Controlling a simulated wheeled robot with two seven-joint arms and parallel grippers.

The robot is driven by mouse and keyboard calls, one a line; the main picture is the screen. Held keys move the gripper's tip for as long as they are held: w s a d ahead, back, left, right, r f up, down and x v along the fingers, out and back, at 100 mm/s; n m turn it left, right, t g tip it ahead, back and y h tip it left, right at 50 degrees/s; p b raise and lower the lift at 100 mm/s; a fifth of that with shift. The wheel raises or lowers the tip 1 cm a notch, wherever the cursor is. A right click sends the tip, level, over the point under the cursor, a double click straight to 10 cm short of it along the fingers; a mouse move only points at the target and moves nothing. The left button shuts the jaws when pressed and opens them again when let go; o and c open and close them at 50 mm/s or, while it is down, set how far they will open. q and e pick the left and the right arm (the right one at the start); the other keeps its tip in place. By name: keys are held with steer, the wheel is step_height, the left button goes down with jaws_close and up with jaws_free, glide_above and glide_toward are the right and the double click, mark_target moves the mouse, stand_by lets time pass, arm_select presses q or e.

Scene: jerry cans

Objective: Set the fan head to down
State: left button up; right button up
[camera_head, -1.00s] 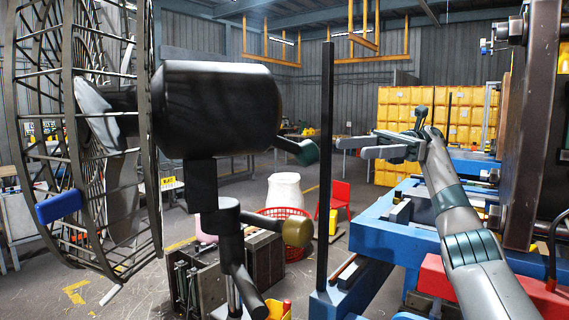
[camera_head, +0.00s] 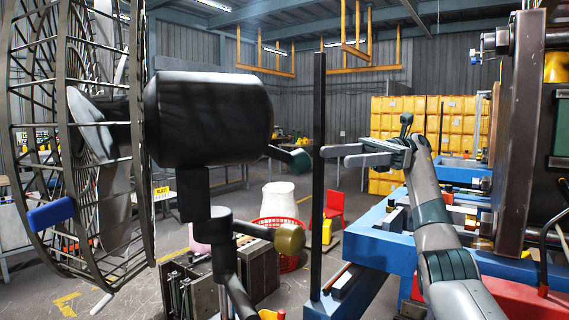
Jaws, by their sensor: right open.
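The fan head, with a black motor housing (camera_head: 210,117) and a round wire cage (camera_head: 75,140), fills the left of the head view. The cage faces left, and the housing looks roughly level. A blue tab (camera_head: 50,214) sits on the cage rim. A lever with a green knob (camera_head: 299,160) and one with a brass knob (camera_head: 289,239) stick out to the right of the fan stand (camera_head: 222,240). My right gripper (camera_head: 344,155) is open and empty. It points left, to the right of the green knob and apart from it. My left gripper is out of view.
A dark upright post (camera_head: 318,200) stands near my right fingertips. A blue machine frame (camera_head: 385,240) lies under my right arm. A red basket (camera_head: 280,222), a white sack (camera_head: 280,200) and a red chair (camera_head: 333,200) stand behind. Yellow crates (camera_head: 400,115) are stacked at the back.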

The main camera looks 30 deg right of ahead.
steer(key=p, duration=0.2)
glide_toward(284, 161)
steer(key=a, duration=0.5)
steer(key=shift+w+a, duration=0.25)
steer(key=shift+a, duration=0.05)
steer(key=a+p, duration=0.1)
steer(key=a, duration=0.2)
steer(key=shift+a, duration=0.1)
steer(key=shift+w+a, duration=0.1)
steer(key=shift+a, duration=0.3)
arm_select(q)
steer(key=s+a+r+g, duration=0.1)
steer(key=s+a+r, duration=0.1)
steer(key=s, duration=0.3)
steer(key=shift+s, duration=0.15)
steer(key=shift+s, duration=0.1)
